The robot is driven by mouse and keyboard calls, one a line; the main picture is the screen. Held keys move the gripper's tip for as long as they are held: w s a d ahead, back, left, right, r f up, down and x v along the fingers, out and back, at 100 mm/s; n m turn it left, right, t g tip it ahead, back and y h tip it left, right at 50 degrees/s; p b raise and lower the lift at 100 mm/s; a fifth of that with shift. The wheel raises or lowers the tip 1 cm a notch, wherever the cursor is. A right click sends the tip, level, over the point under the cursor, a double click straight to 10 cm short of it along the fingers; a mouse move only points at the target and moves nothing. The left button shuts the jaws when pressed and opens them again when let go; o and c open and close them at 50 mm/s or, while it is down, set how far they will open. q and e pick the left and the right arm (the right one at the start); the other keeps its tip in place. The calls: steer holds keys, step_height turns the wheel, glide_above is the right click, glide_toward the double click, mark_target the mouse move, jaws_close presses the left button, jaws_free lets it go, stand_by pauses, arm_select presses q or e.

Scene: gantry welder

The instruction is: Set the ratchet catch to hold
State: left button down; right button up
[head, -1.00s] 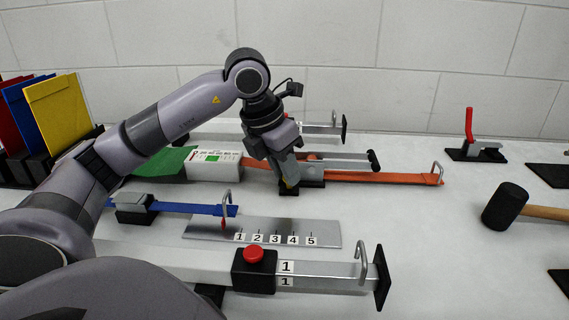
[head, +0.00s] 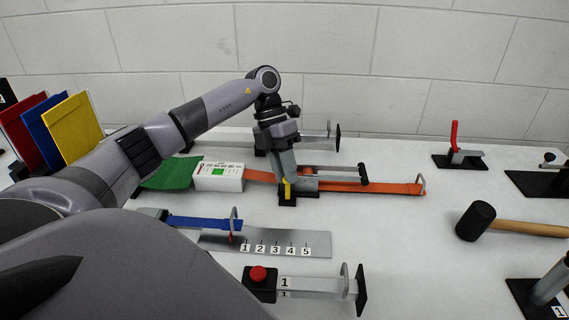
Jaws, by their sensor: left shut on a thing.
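An orange strap (head: 395,188) runs across the table to a hook at its right end. A ratchet (head: 310,184) with a black base and a grey handle, ending in a black grip (head: 363,173), sits on the strap. My left gripper (head: 288,189) points down over the left part of the ratchet. It is shut on a small yellow part there, which seems to be the catch. The fingers hide most of it, so its exact position cannot be told. My right gripper is out of view.
A white box with a green display (head: 219,177) stands left of the ratchet. In front lie a blue strap (head: 205,223), a numbered plate (head: 275,243) and a beam with a red button (head: 258,273). A mallet (head: 477,221) lies right. The table between strap and mallet is clear.

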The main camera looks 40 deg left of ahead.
arm_select(q)
steer(key=shift+w+a, duration=0.1)
steer(key=shift+w, duration=0.05)
stand_by(0.5)
steer(key=c, duration=1)
jaws_free()
steer(key=shift+o, duration=0.2)
